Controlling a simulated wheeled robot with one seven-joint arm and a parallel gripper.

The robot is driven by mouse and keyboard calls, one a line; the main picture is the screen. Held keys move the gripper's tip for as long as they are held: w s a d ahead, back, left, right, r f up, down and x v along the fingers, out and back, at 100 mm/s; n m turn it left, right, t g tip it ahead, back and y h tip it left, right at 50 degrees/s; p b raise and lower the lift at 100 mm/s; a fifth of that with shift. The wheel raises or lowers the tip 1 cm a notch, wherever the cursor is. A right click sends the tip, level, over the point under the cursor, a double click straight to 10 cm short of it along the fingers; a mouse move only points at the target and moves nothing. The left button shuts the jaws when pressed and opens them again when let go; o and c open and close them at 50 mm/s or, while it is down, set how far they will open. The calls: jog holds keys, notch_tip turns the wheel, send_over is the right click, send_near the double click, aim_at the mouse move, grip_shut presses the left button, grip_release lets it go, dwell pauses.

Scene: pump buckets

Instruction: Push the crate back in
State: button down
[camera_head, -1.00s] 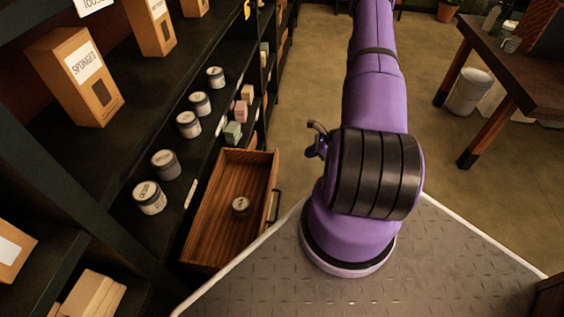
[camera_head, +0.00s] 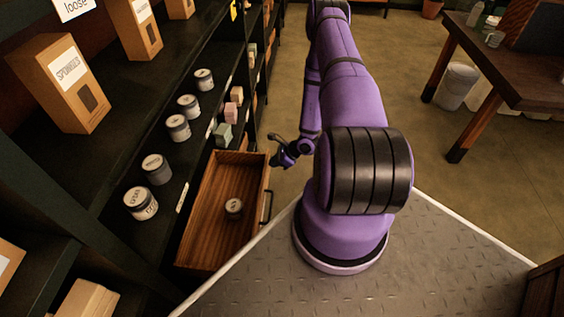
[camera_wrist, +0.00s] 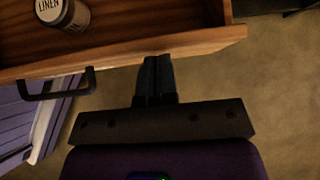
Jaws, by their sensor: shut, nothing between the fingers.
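The wooden crate (camera_head: 212,225) stands pulled out from the dark shelf, with a small labelled jar (camera_head: 234,208) lying inside it and a dark handle (camera_head: 267,207) on its front. In the wrist view the crate's front edge (camera_wrist: 200,42) crosses the top, with the jar (camera_wrist: 62,12) and the handle (camera_wrist: 57,88) at left. My gripper (camera_head: 276,150) is just outside the crate's front, near its far corner. In the wrist view its fingers (camera_wrist: 157,62) are together and empty, their tips at the front edge; I cannot tell if they touch it.
The shelf (camera_head: 185,215) holds several jars, small blocks and cardboard boxes (camera_head: 58,80) above and beside the crate. A wooden table (camera_head: 520,75) and a white bin (camera_head: 456,86) stand at the right. The floor (camera_head: 410,130) between is clear.

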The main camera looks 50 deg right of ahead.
jog(key=shift+w+a, duration=0.15)
jog(key=shift+w, duration=0.1)
jog(key=w+a, duration=1.2)
jog(key=w, duration=0.3)
jog(key=shift+w+a, duration=0.2)
jog(key=shift+w, duration=0.15)
